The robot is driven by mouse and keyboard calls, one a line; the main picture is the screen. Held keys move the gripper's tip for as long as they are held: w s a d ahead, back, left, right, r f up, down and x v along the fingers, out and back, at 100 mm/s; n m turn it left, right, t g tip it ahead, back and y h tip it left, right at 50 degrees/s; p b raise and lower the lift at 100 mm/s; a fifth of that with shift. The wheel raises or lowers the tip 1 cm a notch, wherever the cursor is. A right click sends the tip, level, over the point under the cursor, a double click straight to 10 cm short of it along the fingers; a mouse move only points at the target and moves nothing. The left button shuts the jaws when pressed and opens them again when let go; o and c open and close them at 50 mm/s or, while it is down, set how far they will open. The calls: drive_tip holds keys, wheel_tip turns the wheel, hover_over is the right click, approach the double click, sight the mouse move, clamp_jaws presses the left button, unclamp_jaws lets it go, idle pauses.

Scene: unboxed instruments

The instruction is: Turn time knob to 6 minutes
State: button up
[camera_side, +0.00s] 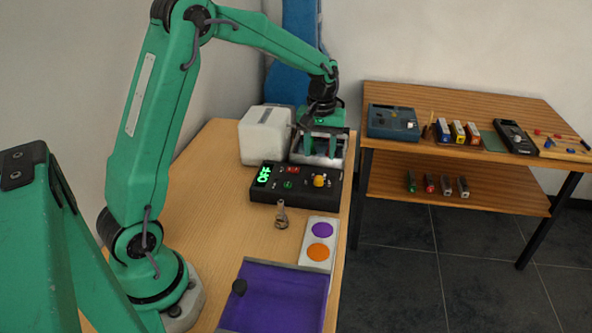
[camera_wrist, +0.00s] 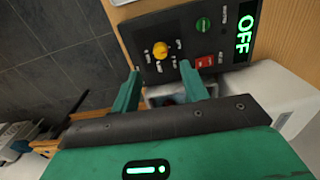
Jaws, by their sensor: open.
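The black control box (camera_side: 295,196) stands on the wooden bench, and its panel (camera_wrist: 180,28) fills the upper middle of the wrist view. Its green display (camera_side: 264,175) reads OFF, also in the wrist view (camera_wrist: 244,36). The yellow knob (camera_side: 319,181) is on the panel's right side in the side view; it also shows in the wrist view (camera_wrist: 160,50). Its pointer setting is too small to read. A red switch (camera_wrist: 205,62) and a green round control (camera_wrist: 203,24) sit beside it. My gripper (camera_wrist: 160,70) is open and empty, behind the box in the side view, apart from the knob.
A white cube-shaped device (camera_side: 264,136) and a grey metal-topped device (camera_side: 337,160) stand behind the box. A side table (camera_side: 450,97) holds other items.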

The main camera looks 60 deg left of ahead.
sight(319, 178)
drive_tip(key=shift+w+a+f, duration=0.15)
drive_tip(key=shift+w+f, duration=0.1)
drive_tip(key=shift+f, duration=0.15)
drive_tip(key=shift+f, duration=0.1)
drive_tip(key=shift+f, duration=3.8)
clamp_jaws()
